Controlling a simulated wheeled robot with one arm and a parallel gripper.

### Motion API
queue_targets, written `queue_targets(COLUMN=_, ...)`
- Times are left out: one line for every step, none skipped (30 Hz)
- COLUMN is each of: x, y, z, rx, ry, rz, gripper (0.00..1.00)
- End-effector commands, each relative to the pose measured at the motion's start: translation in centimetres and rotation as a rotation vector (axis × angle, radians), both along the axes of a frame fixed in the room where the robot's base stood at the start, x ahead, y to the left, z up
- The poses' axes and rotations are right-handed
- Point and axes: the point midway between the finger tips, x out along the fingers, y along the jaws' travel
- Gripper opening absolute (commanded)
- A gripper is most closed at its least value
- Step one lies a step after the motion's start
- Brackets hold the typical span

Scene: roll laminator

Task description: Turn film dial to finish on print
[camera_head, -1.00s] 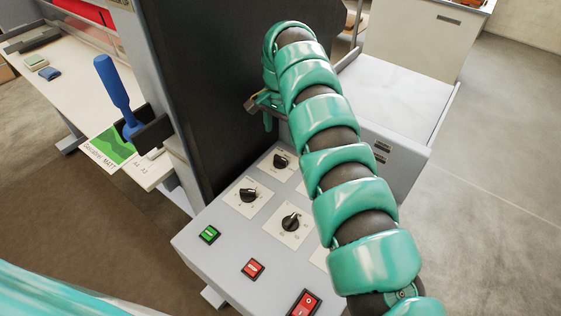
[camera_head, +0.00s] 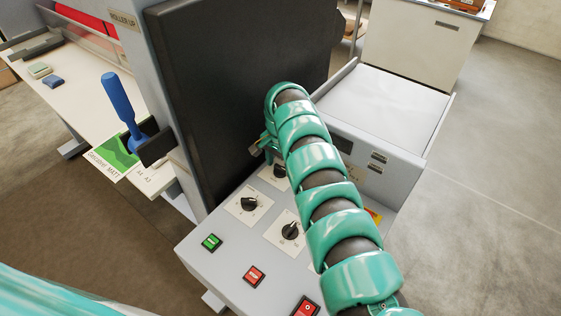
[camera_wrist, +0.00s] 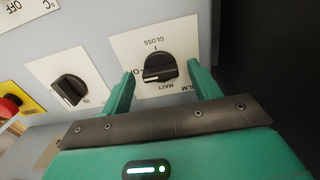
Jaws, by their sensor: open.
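The film dial (camera_wrist: 160,69) is a black knob on a white plate marked GLOSS, MATT and what looks like OFF. Its pale pointer mark seems to face left in the wrist view, towards the OFF lettering. The dial (camera_head: 279,171) also shows in the head view, at the back of the panel beside the dark upright. My gripper (camera_wrist: 162,88) is open, one finger on each side of the knob; contact is unclear. In the head view my gripper (camera_head: 264,149) is partly hidden by my arm. The green print (camera_head: 117,152) has a white edge strip that appears to read MATT.
A second dial (camera_wrist: 70,90) sits close beside the film dial's plate. The control panel (camera_head: 205,262) also holds a green button (camera_head: 211,242) and red switches (camera_head: 254,276). The dark upright panel (camera_head: 225,90) stands close behind. A blue-handled lever (camera_head: 120,100) is at left.

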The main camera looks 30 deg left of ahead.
Motion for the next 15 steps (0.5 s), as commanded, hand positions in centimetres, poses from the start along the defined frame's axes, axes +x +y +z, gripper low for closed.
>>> queue_targets(x=0.0, y=0.02, z=-0.01, rx=0.0, ry=0.0, rz=0.0, gripper=0.62)
queue_targets(x=0.0, y=0.02, z=0.0, rx=0.0, ry=0.0, rz=0.0, gripper=0.62)
queue_targets(x=0.01, y=0.02, z=0.01, rx=0.001, ry=0.0, rz=0.0, gripper=0.62)
queue_targets(x=0.01, y=0.03, z=0.01, rx=0.001, ry=-0.001, rz=0.0, gripper=0.58)
queue_targets(x=0.01, y=0.03, z=0.01, rx=0.001, ry=-0.001, rz=0.0, gripper=0.52)
queue_targets(x=0.01, y=0.03, z=0.03, rx=0.001, ry=-0.001, rz=0.0, gripper=0.44)
queue_targets(x=0.01, y=0.03, z=0.03, rx=0.001, ry=-0.001, rz=0.0, gripper=0.38)
queue_targets(x=0.01, y=0.03, z=0.03, rx=0.001, ry=-0.001, rz=0.0, gripper=0.32)
queue_targets(x=0.02, y=0.03, z=0.03, rx=0.001, ry=-0.001, rz=0.0, gripper=0.24)
queue_targets(x=0.02, y=0.03, z=0.03, rx=0.001, ry=-0.001, rz=0.0, gripper=0.19)
queue_targets(x=0.02, y=0.03, z=0.04, rx=0.001, ry=-0.001, rz=0.0, gripper=0.17)
queue_targets(x=0.03, y=0.02, z=0.04, rx=0.001, ry=-0.001, rz=0.0, gripper=0.17)
queue_targets(x=0.03, y=0.03, z=0.04, rx=0.001, ry=-0.001, rz=0.001, gripper=0.17)
queue_targets(x=0.03, y=0.03, z=0.02, rx=0.001, ry=-0.001, rz=0.002, gripper=0.17)
queue_targets(x=0.03, y=0.03, z=0.0, rx=0.001, ry=-0.001, rz=0.004, gripper=0.17)
